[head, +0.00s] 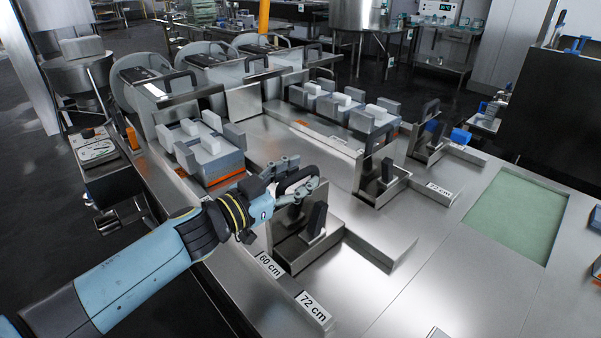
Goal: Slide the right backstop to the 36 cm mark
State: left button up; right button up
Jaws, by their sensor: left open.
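Several steel backstops with black handles stand on the steel table: a near one (291,252), a middle one (379,190) and a far one (428,152). No label names which is the right one. The near one stands beside the 60 cm label (270,265); the 72 cm label (313,308) is closer to me. No 36 cm mark is readable. My left gripper (308,190) is open at the top of the near backstop, by its black loop handle (295,178). I cannot tell whether it touches the handle. My right gripper is out of view.
More block stacks (374,118) and steel presses stand behind. A green inset panel (515,215) lies at the right. The table between the near backstop and the panel is mostly clear.

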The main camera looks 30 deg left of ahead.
pick_arm(q)
jog(key=shift+w+d, duration=0.15)
jog(key=shift+w, duration=0.2)
grip_shut()
